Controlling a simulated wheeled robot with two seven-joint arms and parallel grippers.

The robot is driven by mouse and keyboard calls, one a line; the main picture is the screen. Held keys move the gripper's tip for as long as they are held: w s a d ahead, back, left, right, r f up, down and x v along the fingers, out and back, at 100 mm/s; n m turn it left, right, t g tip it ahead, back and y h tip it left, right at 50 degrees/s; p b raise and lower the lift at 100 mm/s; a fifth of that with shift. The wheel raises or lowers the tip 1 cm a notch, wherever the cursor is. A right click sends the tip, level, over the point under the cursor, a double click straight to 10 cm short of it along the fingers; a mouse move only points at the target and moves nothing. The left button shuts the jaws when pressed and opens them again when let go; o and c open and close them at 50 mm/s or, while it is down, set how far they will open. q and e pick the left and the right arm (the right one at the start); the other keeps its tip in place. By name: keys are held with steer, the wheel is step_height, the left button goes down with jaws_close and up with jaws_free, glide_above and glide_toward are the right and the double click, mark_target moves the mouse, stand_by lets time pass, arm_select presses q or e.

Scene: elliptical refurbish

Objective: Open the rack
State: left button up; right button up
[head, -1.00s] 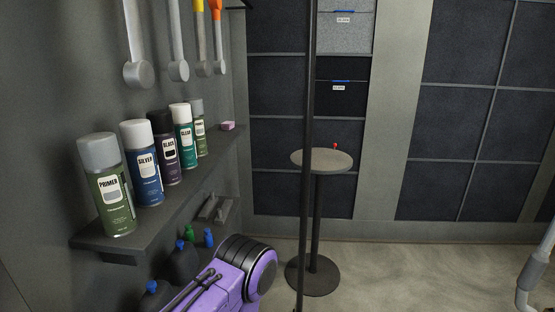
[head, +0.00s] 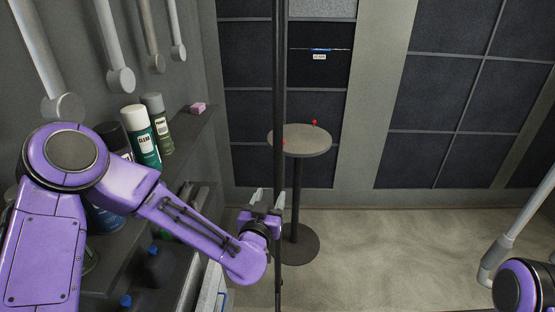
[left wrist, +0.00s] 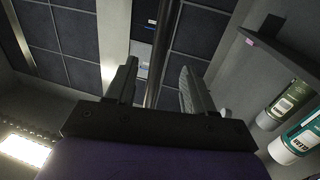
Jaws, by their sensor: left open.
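A tall thin dark upright pole (head: 280,90) runs from the top to the bottom of the head view, to the right of the shelves; it also shows in the left wrist view (left wrist: 155,70). Nothing else shows clearly as the rack. My left gripper (head: 269,198) is open at the pole, fingers pointing up and away. In the left wrist view the gripper (left wrist: 157,85) has the pole showing between its two spread fingers. I cannot tell whether the pole is inside the jaws or beyond them. My right gripper is out of view.
A round table (head: 302,141) with a small red item stands behind the pole. Spray cans (head: 141,135) and a pink block (head: 198,108) sit on the left wall shelf (head: 189,140), beside my left arm. A grey tube (head: 520,215) stands at right.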

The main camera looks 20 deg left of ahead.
mark_target(277, 175)
arm_select(q)
steer(key=w+p, duration=0.1)
steer(key=w, duration=0.2)
steer(key=w+p, duration=0.1)
steer(key=w, duration=0.2)
steer(key=w+a+r+p, duration=0.1)
steer(key=w, duration=0.3)
steer(key=shift+w, duration=0.4)
jaws_close()
